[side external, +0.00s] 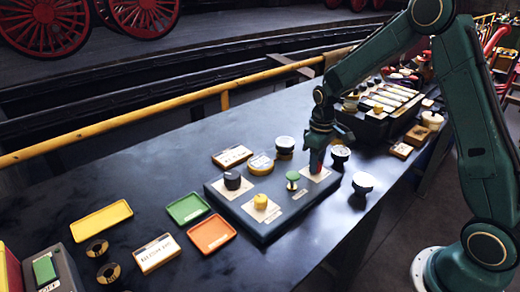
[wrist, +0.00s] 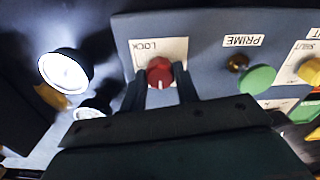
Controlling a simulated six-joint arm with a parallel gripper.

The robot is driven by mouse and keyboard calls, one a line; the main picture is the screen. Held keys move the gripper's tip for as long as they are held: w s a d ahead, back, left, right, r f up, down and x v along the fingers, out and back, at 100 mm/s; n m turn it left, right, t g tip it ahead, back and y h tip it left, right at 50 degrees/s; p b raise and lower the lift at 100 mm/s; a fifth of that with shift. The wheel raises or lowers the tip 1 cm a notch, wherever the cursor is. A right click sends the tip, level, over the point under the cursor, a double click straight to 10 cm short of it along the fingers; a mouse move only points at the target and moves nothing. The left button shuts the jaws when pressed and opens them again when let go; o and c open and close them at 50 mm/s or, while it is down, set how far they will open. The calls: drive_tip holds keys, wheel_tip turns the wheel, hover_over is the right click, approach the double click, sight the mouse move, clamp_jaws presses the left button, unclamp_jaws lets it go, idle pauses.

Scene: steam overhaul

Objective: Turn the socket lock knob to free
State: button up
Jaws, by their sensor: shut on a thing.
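The socket lock knob is a red round knob (wrist: 159,72) with a white pointer line, on a pale plate marked LOCK (wrist: 174,47) in the wrist view. Its line points toward the bottom of that view. My gripper (wrist: 158,80) has one finger on each side of the knob and is shut on it. In the side view my gripper (side external: 318,150) reaches down at the right end of the grey panel (side external: 262,228). There the red knob (side external: 316,163) shows only partly below the fingers. A FREE mark cannot be made out.
The panel also bears a green knob (side external: 293,176), a yellow knob (side external: 261,201) and a black knob (side external: 232,180). Green (side external: 188,208) and orange (side external: 211,234) trays lie to the left.

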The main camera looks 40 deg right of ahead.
drive_tip(key=o, duration=1)
drive_tip(key=shift+c, duration=0.2)
drive_tip(key=shift+r, duration=0.2)
wheel_tip(320, 180, up, 14)
drive_tip(key=shift+f, duration=0.25)
drive_tip(key=shift+s+r, duration=0.1)
drive_tip(key=s+a+r+m+t, duration=0.1)
drive_tip(key=s+a+r, duration=0.25)
drive_tip(key=s, duration=0.25)
drive_tip(key=s+a+r+t, duration=0.2)
drive_tip(key=s+a+r, duration=0.1)
drive_tip(key=s+r, duration=0.15)
drive_tip(key=s+a+f+m+t, duration=0.1)
drive_tip(key=s+a+t, duration=0.1)
drive_tip(key=s, duration=1.2)
drive_tip(key=shift+a+t, duration=0.3)
drive_tip(key=shift+a, duration=0.45)
